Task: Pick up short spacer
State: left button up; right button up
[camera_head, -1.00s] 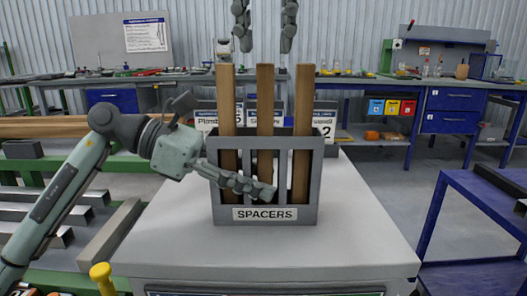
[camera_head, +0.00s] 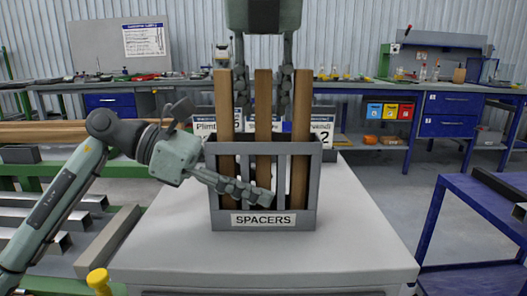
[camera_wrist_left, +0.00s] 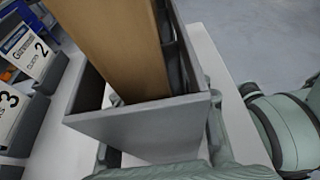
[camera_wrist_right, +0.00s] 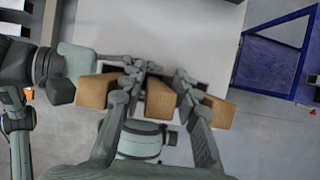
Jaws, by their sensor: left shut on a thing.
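A grey holder labelled SPACERS (camera_head: 262,220) stands on the bench with three upright wooden spacers: left (camera_head: 225,100), middle (camera_head: 263,110) and right (camera_head: 301,105). Their tops look about level, so I cannot tell which is short. My left gripper (camera_head: 258,195) lies across the holder's front and is shut on the holder; its wall (camera_wrist_left: 140,122) shows close up in the left wrist view. My right gripper (camera_wrist_right: 156,80) points down from above, open, its fingers on either side of the middle spacer (camera_wrist_right: 160,100). Its fingertips are partly hidden among the spacers.
A pale bench top (camera_head: 365,240) is clear on both sides of the holder. Signed bins (camera_head: 205,128) stand behind it. A blue table (camera_head: 470,215) is at the right, and long stock on a green rack (camera_head: 60,172) at the left. A yellow knob (camera_head: 99,280) is at the front left.

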jog(key=shift+w+f, duration=0.15)
jog(key=shift+f, duration=0.2)
jog(key=shift+c, duration=0.2)
grip_shut()
jog(key=shift+r, duration=0.15)
notch_tip(320, 180, up, 18)
dwell(0.4)
